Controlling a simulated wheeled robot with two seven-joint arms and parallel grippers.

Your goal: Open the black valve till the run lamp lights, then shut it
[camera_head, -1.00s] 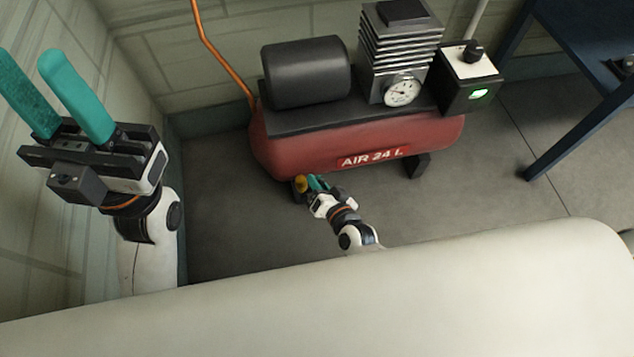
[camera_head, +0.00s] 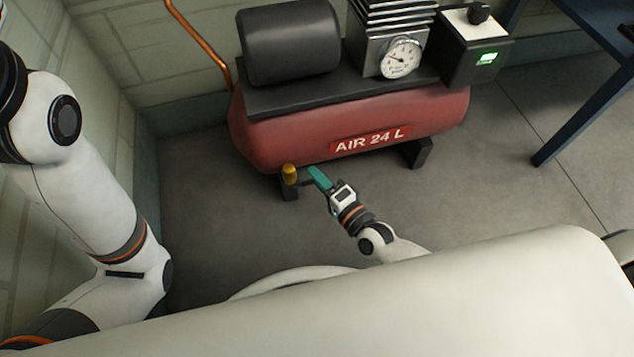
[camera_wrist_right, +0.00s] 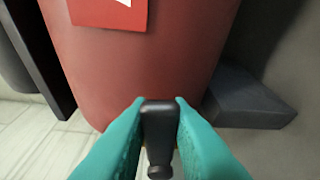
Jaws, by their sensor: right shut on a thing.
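The black valve (camera_wrist_right: 159,118) shows in the right wrist view as a short black handle under the red tank. My right gripper (camera_wrist_right: 160,104) has its teal fingers shut on it, one on each side. In the head view my right gripper (camera_head: 314,173) reaches low under the tank's front edge, and the valve is mostly hidden there. A green lamp (camera_head: 487,58) glows on the black box at the tank's right end; I take it as the run lamp. My left gripper is out of view; only its arm shows at the left.
The red tank (camera_head: 300,143) marked AIR 24 L carries a black motor and a round gauge (camera_head: 401,58). A yellow piece (camera_head: 290,174) sits just left of my right gripper. A blue table (camera_head: 580,110) stands at right. The floor between is bare.

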